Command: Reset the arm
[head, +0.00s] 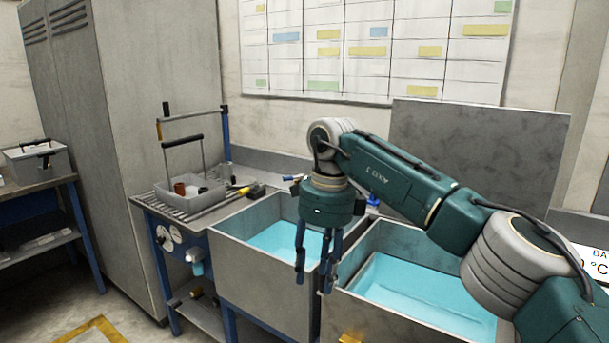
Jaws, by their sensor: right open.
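My right gripper (316,272) hangs from the green right arm, which comes in from the right. Its blue fingers point down and are apart, with nothing between them. The fingers show in front of the left basin and the wall between the two basins. No microscope shows in this view. My left gripper is not in view.
The left basin (240,262) and the right basin (462,325) hold blue liquid. A grey tray (207,200) with small items stands on a side bench. A grey cabinet (140,90) stands at left, and a grey toolbox (38,165) rests on another bench.

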